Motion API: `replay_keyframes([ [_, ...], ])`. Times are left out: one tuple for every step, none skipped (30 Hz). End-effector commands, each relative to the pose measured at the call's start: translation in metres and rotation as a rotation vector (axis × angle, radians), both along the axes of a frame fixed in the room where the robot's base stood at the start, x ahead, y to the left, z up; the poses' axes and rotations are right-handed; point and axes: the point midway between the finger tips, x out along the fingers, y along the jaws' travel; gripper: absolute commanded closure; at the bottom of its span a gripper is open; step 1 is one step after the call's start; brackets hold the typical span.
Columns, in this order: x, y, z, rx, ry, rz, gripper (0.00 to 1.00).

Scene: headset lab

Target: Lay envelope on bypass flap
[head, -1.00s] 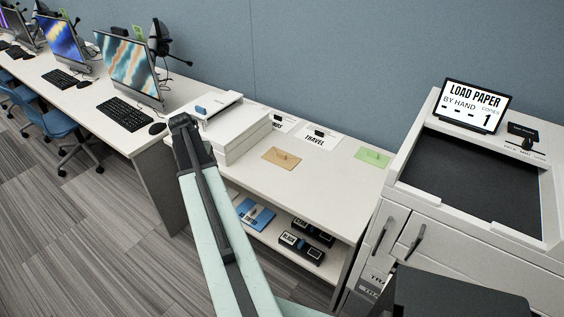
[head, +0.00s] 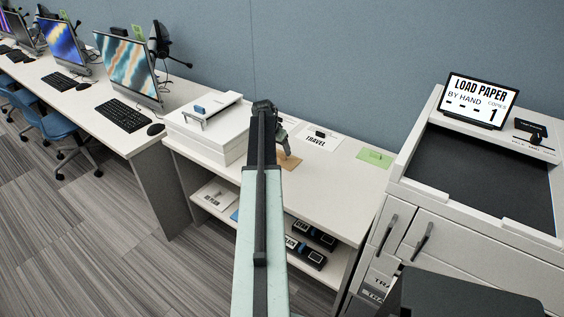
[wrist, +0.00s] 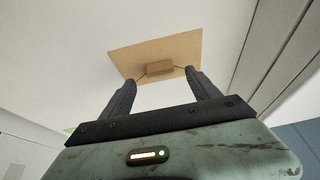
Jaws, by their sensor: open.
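The tan envelope (head: 289,163) lies flat on the white table, partly hidden behind my gripper in the head view. In the wrist view the envelope (wrist: 185,46) carries a small brown block (wrist: 160,68) as a grip. My gripper (wrist: 160,80) is open, with its two fingertips just short of the block and to either side of it. In the head view my gripper (head: 284,148) hangs over the near side of the envelope. The copier (head: 455,230) stands at the right, with a dark recessed top; I cannot make out which part is the bypass flap.
A green card (head: 375,157) and a "TRAVEL" card (head: 318,140) lie on the table. A white box-like device (head: 208,130) stands to the left. Black boxes (head: 307,250) lie on the lower shelf. The copier's screen (head: 480,102) reads "LOAD PAPER BY HAND".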

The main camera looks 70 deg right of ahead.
Motion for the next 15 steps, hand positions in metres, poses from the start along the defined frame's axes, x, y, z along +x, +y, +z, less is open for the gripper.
replay_keyframes([
  [0.0,-0.003,-0.014,0.0,0.0,0.0,0.29],
  [-0.001,-0.005,-0.019,0.0,0.0,0.0,0.29],
  [-0.001,-0.007,-0.026,0.0,0.0,0.0,0.29],
  [-0.002,-0.009,-0.032,0.0,0.0,0.0,0.29],
  [-0.002,-0.011,-0.037,0.0,0.0,0.0,0.29],
  [-0.003,-0.013,-0.042,0.0,0.0,0.0,0.29],
  [-0.003,-0.015,-0.044,0.0,0.0,0.0,0.29],
  [-0.003,-0.016,-0.045,0.0,0.0,0.0,0.29],
  [-0.004,-0.016,-0.045,0.0,0.0,0.0,0.29],
  [-0.004,-0.016,-0.044,0.0,0.0,0.0,0.29],
  [-0.004,-0.016,-0.043,0.0,0.0,0.0,0.29],
  [-0.004,-0.016,-0.042,0.0,0.0,0.0,0.29],
  [-0.004,-0.016,-0.042,0.0,0.0,0.0,0.29],
  [-0.004,-0.016,-0.042,0.0,0.0,0.0,0.29],
  [-0.004,-0.016,-0.042,0.0,0.0,0.0,0.35],
])
